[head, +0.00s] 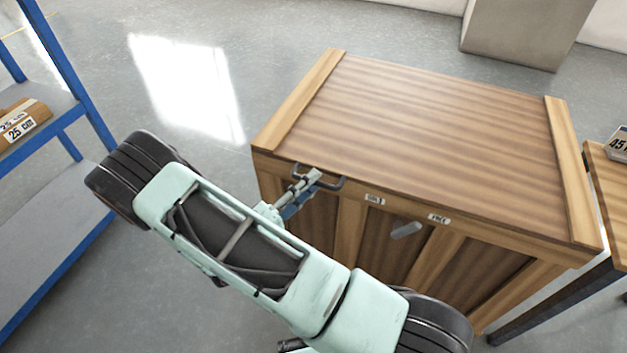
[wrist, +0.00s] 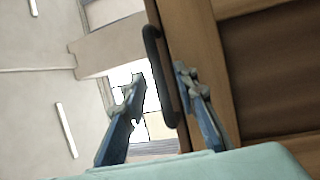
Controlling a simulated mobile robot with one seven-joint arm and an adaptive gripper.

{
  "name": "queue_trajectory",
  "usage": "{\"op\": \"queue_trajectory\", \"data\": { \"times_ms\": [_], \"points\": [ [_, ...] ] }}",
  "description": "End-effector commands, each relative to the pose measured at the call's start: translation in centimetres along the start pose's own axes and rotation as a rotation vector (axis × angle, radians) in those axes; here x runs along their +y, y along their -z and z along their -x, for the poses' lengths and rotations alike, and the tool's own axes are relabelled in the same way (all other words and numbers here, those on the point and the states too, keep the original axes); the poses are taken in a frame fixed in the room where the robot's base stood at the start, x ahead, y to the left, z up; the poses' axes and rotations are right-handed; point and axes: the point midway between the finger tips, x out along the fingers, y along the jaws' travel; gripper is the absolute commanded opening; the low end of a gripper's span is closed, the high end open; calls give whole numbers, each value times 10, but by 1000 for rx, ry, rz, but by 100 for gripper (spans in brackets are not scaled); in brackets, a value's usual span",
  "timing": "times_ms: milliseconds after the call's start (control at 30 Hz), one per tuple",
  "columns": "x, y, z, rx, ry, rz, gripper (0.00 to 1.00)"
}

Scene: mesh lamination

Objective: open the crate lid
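The wooden crate (head: 385,235) stands on the floor with its striped brown lid (head: 430,130) lying flat and shut on top. A dark bar handle (head: 333,184) sticks out from the lid's front edge, near its left end. My gripper (head: 308,181) is at this handle, reaching in from the front left. In the wrist view my gripper (wrist: 160,80) has its two blue fingers apart, one on each side of the dark handle (wrist: 153,50). The handle looks nearer the right finger; I cannot tell whether they touch. Part of the handle is hidden behind my gripper in the head view.
A grey lever or latch (head: 406,230) is on the crate front, below two small labels (head: 438,218). A blue shelf rack (head: 62,60) with a box (head: 22,120) stands at left. A wooden table (head: 606,185) stands close at right. The floor behind the crate is largely clear.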

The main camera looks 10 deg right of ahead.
Motion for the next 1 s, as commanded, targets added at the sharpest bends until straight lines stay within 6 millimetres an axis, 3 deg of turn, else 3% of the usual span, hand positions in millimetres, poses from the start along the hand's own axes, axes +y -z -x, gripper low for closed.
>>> {"op": "queue_trajectory", "data": {
  "times_ms": [133,400,667,1000],
  "points": [
    [0,0,-10,0,0,1,27],
    [0,0,-12,0,0,1,27],
    [0,0,-12,0,0,1,1],
    [0,0,-11,-1,0,1,0]
  ]
}}
